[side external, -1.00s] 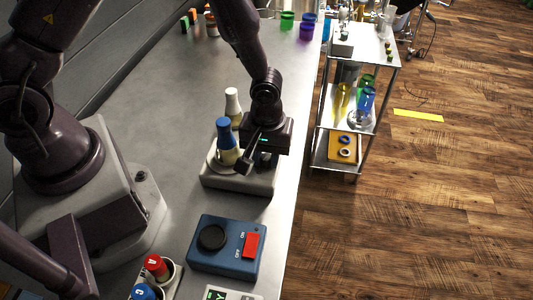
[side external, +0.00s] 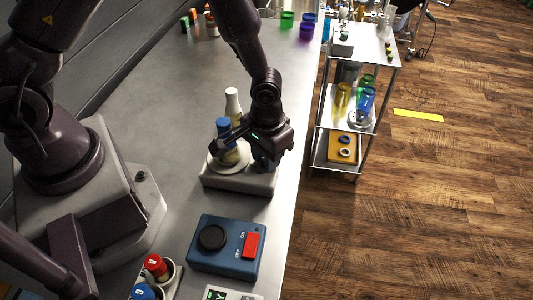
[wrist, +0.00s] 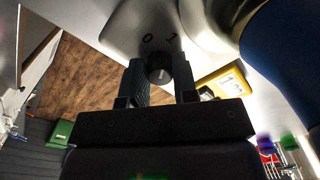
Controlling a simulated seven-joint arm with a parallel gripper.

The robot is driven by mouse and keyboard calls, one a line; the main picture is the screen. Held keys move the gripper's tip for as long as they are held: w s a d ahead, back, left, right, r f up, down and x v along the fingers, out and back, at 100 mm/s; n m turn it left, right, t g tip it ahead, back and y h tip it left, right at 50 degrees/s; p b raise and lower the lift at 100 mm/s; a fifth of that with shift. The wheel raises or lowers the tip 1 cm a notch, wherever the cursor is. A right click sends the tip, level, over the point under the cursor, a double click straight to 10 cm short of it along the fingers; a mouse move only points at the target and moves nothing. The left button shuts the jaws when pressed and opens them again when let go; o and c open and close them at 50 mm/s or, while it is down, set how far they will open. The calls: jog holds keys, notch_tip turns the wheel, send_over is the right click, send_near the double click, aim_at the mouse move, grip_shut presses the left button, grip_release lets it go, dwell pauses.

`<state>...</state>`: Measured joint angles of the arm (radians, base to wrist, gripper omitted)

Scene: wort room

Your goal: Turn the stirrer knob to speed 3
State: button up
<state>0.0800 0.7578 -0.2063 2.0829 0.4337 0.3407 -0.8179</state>
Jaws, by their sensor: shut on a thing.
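The stirrer (side external: 238,184) is a pale box near the right edge of the bench. In the side view my gripper (side external: 265,164) points down at its front right, with the knob hidden behind it. The marks 0 and 1 show on the stirrer face beyond the knob. The other marks are hidden, and I cannot tell which one the knob points to.
A blue switch box (side external: 212,262) with a red switch is in front. A metal cart (side external: 330,130) stands right of the bench.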

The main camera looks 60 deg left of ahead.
jog(key=shift+m, duration=1.9)
jog(key=o, duration=0.9)
jog(key=shift+r, duration=0.15)
notch_tip(320, 180, up, 13)
jog(key=shift+f, duration=0.15)
jog(key=shift+d, duration=0.1)
